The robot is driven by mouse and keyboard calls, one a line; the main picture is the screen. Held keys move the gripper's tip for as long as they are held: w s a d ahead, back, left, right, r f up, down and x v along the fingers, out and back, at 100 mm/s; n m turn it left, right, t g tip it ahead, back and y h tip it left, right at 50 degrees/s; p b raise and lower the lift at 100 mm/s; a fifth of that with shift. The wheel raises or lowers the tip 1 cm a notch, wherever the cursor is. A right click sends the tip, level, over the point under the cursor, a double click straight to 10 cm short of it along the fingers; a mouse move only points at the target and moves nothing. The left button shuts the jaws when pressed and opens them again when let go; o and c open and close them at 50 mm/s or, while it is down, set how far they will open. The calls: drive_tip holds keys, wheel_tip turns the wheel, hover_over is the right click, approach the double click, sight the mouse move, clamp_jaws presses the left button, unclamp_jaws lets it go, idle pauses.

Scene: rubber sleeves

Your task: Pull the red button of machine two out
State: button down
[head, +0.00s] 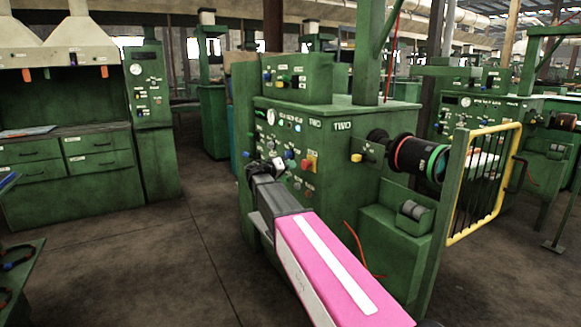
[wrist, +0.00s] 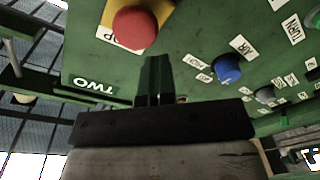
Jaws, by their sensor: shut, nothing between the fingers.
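The red button (wrist: 135,27) is a round knob on a yellow plate (wrist: 161,10) on the green panel of machine two, at the top of the wrist view. In the head view the red button (head: 311,157) shows on the panel's right part, below the TWO label. My gripper (wrist: 157,62) is shut and empty, its dark green fingers together. In the wrist view the fingertips lie just below and right of the button, and I see no hold on it. In the head view my gripper (head: 258,168) is in front of the panel, left of the button; its fingertips are hard to make out.
A blue knob (wrist: 228,68) sits right of my fingers in the wrist view, with several labelled knobs beyond. In the head view a yellow guard frame (head: 484,180) and a black roller with red and green rings (head: 415,157) stand right. Open floor (head: 130,260) lies left.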

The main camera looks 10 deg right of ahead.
drive_tip(key=shift+c, duration=2.3)
unclamp_jaws()
drive_tip(key=shift+w, duration=0.1)
drive_tip(key=w+a+v, duration=0.1)
drive_tip(key=w+v, duration=0.1)
drive_tip(key=v, duration=1.4)
drive_tip(key=shift+t, duration=0.3)
drive_tip(key=shift+w+a, duration=0.1)
